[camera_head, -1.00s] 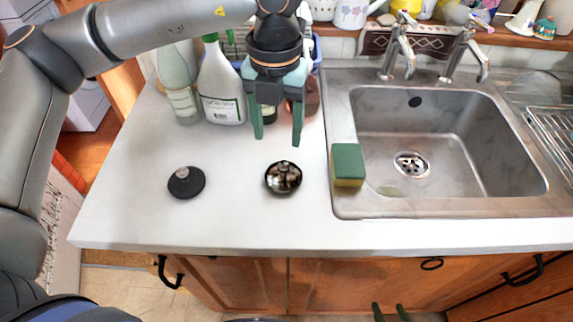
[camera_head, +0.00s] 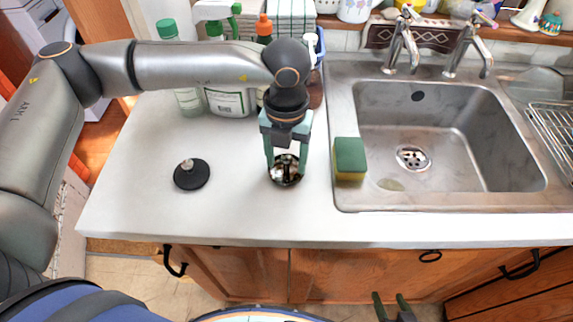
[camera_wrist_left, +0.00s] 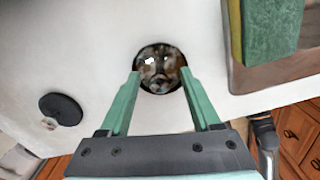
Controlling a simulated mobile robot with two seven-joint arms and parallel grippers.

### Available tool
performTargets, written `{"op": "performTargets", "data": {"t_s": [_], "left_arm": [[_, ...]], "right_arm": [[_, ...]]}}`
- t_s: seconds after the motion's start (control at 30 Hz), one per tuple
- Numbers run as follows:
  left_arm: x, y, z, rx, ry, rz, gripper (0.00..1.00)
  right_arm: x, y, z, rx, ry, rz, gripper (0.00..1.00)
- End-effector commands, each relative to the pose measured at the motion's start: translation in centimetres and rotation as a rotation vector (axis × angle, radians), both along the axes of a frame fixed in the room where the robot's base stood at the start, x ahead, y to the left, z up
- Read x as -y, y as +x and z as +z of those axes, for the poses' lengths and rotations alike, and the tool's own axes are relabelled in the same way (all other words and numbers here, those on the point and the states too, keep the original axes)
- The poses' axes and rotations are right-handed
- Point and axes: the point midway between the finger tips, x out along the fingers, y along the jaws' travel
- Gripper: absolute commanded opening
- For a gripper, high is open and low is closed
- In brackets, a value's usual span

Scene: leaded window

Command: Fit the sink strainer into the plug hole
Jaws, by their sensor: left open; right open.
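The sink strainer (camera_head: 284,178), a round dark-rimmed shiny metal cup, sits on the white worktop left of the sink. In the left wrist view the strainer (camera_wrist_left: 160,70) shows just past and between my fingertips. My left gripper (camera_head: 286,164) is open over it, with its green fingers pointing down on either side; I cannot tell if they touch it. The plug hole (camera_head: 412,158) is in the floor of the steel sink (camera_head: 460,180), uncovered, with a slotted drain. My right gripper (camera_head: 392,302) is open at the bottom edge, in front of the cupboards and away from the worktop.
A black plug with a metal knob (camera_head: 191,173) lies left of the strainer. A green and yellow sponge (camera_head: 349,160) stands at the sink's left rim. Bottles (camera_head: 228,100) stand behind the arm. Taps (camera_head: 402,45) rise at the sink's back. A wire rack (camera_head: 553,130) is at right.

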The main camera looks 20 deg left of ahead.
Motion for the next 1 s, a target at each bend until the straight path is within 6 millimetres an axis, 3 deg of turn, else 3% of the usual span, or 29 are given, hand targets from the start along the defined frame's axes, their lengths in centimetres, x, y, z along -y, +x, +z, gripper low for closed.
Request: {"op": "performTargets", "data": {"t_s": [0.07, 0.6, 1.0], "left_arm": [[0.00, 0.00, 0.01, 0.000, 0.000, 0.000, 0.61], [0.00, -0.01, 0.06, 0.000, 0.000, 0.000, 0.00], [0.01, 0.00, 0.07, 0.000, 0.000, 0.000, 0.00]], "right_arm": [[0.00, 0.03, 0.00, 0.001, 0.000, 0.000, 0.59], [0.01, 0.07, 0.03, 0.002, 0.000, 0.000, 0.59], [0.01, 0.09, 0.05, 0.002, 0.000, 0.000, 0.59]]}}
